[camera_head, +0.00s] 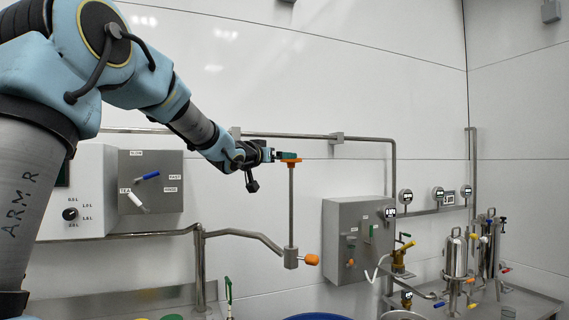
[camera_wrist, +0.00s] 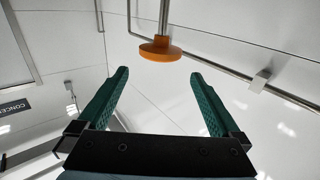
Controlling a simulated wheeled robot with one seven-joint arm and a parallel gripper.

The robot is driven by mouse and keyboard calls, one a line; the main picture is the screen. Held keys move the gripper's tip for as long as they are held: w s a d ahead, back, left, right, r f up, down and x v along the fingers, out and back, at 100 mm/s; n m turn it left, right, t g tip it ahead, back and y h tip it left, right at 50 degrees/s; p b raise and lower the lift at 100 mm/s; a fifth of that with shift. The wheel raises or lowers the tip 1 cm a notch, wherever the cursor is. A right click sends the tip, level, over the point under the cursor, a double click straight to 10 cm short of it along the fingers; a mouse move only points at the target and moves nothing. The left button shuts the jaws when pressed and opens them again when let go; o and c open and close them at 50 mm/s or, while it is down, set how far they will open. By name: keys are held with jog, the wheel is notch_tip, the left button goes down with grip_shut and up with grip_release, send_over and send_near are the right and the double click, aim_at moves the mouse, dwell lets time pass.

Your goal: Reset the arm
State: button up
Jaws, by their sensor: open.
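My arm (camera_head: 190,120) reaches from the upper left toward the middle in the head view. My gripper (camera_head: 279,156) is at its end, close to the orange cap on top of a vertical steel pipe (camera_head: 291,205). In the wrist view my gripper (camera_wrist: 152,100) is open, its two green fingers spread with nothing between them. The orange cap (camera_wrist: 160,49) shows beyond the fingertips in the wrist view, apart from them. In the head view the fingertips overlap the cap, so contact cannot be told there.
A grey control box (camera_head: 151,181) with switches hangs at left. Another grey box (camera_head: 357,238) stands right of the pipe. Steel tanks (camera_head: 456,258) and gauges (camera_head: 405,197) are at right. A wall pipe (camera_head: 290,136) runs just above my gripper. An orange knob (camera_head: 312,259) sits low on the pipe.

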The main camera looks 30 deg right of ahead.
jog(key=shift+v, duration=0.85)
jog(key=a+f+n+y, duration=0.6)
jog(key=a+f+y, duration=0.5)
jog(key=a+f, duration=1.4)
jog(key=s+a+f+n+g+y, duration=0.2)
jog(key=s+a+f+g, duration=0.2)
jog(key=s+a, duration=0.5)
jog(key=s+a+f+n+g+y, duration=0.1)
jog(key=s+a+f+g, duration=0.3)
jog(key=s+a+f, duration=0.5)
jog(key=s+a+n, duration=0.1)
jog(key=s, duration=0.2)
jog(key=shift+s+a+y, duration=0.2)
jog(key=shift+s+y, duration=0.15)
jog(key=shift+y, duration=0.05)
